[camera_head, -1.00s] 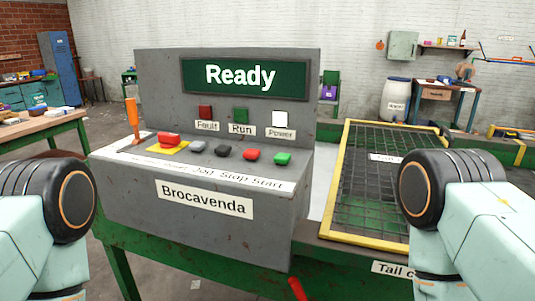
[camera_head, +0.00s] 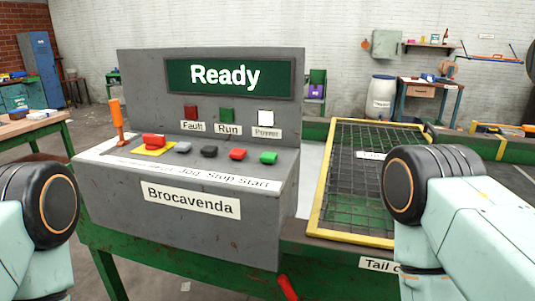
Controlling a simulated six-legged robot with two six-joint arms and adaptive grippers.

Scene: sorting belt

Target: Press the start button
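The green start button (camera_head: 268,158) is at the right end of a row on the sloped panel of the grey control console (camera_head: 110,205), above the word "Start". The red stop button (camera_head: 238,154) is just left of it. The console's screen (camera_head: 229,77) reads "Ready", and the white power lamp (camera_head: 266,117) looks bright. My arm links show at the left and right edges, apart from the console. Neither of my grippers is in view.
A black button (camera_head: 209,151), a grey button (camera_head: 183,147) and a red button on a yellow base (camera_head: 153,141) share the panel. An orange lever (camera_head: 116,118) stands at its left end. A yellow-framed mesh guard (camera_head: 318,200) lies right of the console.

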